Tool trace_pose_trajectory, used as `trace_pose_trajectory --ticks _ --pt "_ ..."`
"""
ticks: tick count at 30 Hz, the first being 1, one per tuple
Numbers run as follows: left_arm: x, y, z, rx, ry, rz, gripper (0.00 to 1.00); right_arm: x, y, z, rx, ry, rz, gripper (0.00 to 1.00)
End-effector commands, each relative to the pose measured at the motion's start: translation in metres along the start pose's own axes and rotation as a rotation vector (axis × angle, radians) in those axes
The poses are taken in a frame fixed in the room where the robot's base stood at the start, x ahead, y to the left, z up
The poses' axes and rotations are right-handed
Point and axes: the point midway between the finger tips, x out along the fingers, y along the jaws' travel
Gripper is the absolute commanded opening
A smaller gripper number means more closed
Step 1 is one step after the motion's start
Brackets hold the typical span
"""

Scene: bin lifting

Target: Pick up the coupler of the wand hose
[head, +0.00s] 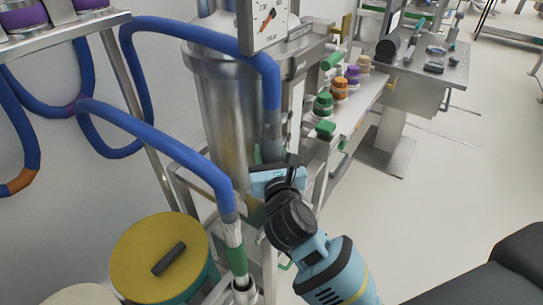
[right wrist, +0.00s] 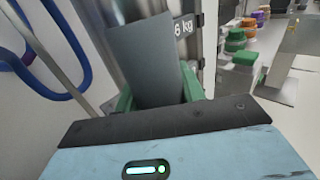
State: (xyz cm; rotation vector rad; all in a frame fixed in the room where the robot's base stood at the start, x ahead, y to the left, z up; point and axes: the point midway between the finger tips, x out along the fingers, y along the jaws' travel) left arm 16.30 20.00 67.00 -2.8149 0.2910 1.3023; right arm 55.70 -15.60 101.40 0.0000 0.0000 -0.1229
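Two blue hoses show in the head view. The front blue hose (head: 165,145) ends in a metal coupler with a green band (head: 237,260), upright in a metal holder. The rear blue hose (head: 215,38) runs down to a grey metal coupler (head: 271,130), whose lower end is hidden behind my right gripper. I cannot tell which is the wand hose. My right gripper (head: 266,165) is at that lower end. In the right wrist view a dark grey finger (right wrist: 145,60) covers the middle, with green parts (right wrist: 190,85) on both sides. Whether it holds anything is hidden. My left gripper is not in view.
A steel vessel (head: 225,110) with a dial gauge (head: 268,20) stands behind the hoses. A yellow-lidded drum (head: 150,250) stands at lower left. A shelf with coloured jars (head: 340,90) and a steel bench (head: 430,65) are at right. The floor at right is clear.

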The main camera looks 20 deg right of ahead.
Motion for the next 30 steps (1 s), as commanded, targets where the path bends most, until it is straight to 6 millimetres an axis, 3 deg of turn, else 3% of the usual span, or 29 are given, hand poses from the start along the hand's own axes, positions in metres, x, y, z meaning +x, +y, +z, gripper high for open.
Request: trace_pose_trajectory --ticks 1,6,16,30 --pt "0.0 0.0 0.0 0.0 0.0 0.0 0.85 0.0 0.0 0.0 0.0 0.0 0.0 0.32" --pt "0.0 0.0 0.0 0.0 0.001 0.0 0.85 0.0 0.0 0.0 0.0 0.0 0.0 0.1" --pt "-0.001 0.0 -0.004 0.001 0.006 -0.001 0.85 0.0 0.0 0.008 0.002 -0.005 0.0 0.09" --pt "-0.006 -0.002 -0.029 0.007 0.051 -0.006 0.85 0.0 0.0 0.088 0.003 -0.01 0.0 0.08"
